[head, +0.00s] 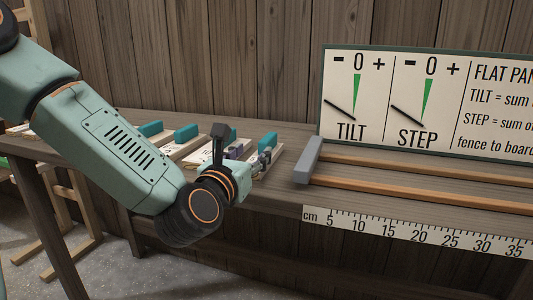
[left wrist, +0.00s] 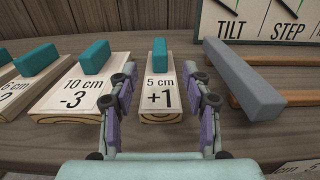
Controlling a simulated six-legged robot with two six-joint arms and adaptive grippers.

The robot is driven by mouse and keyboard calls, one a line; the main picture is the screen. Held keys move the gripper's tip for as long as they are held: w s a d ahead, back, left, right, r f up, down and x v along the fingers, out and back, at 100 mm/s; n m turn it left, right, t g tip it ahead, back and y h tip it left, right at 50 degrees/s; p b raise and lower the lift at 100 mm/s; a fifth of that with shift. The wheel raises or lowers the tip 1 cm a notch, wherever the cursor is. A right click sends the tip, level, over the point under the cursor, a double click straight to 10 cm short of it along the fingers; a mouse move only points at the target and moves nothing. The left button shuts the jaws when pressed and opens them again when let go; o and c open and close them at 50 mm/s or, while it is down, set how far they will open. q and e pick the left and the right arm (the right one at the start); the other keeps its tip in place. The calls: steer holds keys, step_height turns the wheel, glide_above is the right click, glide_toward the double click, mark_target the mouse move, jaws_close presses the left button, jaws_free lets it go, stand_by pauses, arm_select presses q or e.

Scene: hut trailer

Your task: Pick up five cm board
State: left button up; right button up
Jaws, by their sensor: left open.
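The five cm board (left wrist: 162,112) is a short wooden block marked "5 cm +1" with a teal handle (left wrist: 160,55) on its far part. It lies flat on the bench in the left wrist view. My left gripper (left wrist: 162,85) is open, with one finger on each side of the board and a gap visible at its label end. In the head view the left gripper (head: 258,163) reaches over the bench and partly hides the board, whose teal handle (head: 268,141) shows behind it. My right gripper is not in view.
The "10 cm -3" board (left wrist: 76,96) lies close on the left, with other boards beyond it. On the right stands a grey fence block (left wrist: 242,86) with wooden rails (head: 430,187). A cm ruler (head: 420,232) runs along the front edge. A tilt and step sign (head: 430,100) stands behind.

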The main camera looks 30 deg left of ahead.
mark_target(262, 143)
arm_select(q)
steer(key=shift+f+b+x, duration=0.2)
steer(key=shift+b+x, duration=0.2)
steer(key=shift+x, duration=1.1)
steer(key=shift+b+x, duration=0.55)
steer(key=shift+x, duration=1.75)
steer(key=shift+r, duration=0.15)
steer(key=shift+s, duration=0.1)
steer(key=shift+c, duration=0.2)
steer(key=c, duration=0.4)
jaws_close()
